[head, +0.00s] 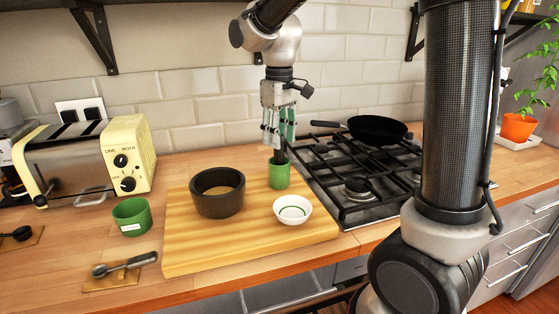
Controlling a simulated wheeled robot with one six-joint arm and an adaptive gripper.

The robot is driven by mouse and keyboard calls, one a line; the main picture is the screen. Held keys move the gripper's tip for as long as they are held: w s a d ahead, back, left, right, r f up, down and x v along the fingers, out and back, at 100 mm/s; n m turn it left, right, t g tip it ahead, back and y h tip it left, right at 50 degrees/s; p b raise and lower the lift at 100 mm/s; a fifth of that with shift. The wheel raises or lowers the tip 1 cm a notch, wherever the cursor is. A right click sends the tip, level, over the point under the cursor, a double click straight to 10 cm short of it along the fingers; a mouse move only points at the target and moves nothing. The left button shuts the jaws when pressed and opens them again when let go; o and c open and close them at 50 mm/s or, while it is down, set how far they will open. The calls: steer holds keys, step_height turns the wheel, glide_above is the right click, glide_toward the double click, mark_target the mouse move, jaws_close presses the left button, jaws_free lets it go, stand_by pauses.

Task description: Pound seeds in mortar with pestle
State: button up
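A dark, wide mortar (218,204) stands on the wooden board, with a yellowish layer inside that may be seeds. A green cup (279,175) stands behind it to the right, near the board's back edge. A dark, upright piece, which looks like the pestle (278,157), sticks up out of this cup. My gripper (278,143) points straight down right above the cup, its fingers at the top of the dark piece. Whether the fingers are closed on it cannot be told. The pestle's lower part is hidden in the cup.
A white bowl (292,209) with a green ring sits on the board (190,252). A second green cup (131,217), a dark-handled scoop (125,265) and a yellow toaster (90,155) are at left. The stove with a black pan (377,129) is at right.

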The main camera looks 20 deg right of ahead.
jaws_close()
steer(key=shift+r, duration=0.2)
steer(key=shift+r, duration=0.4)
step_height(320, 180, up, 9)
steer(key=shift+r, duration=0.2)
stand_by(0.6)
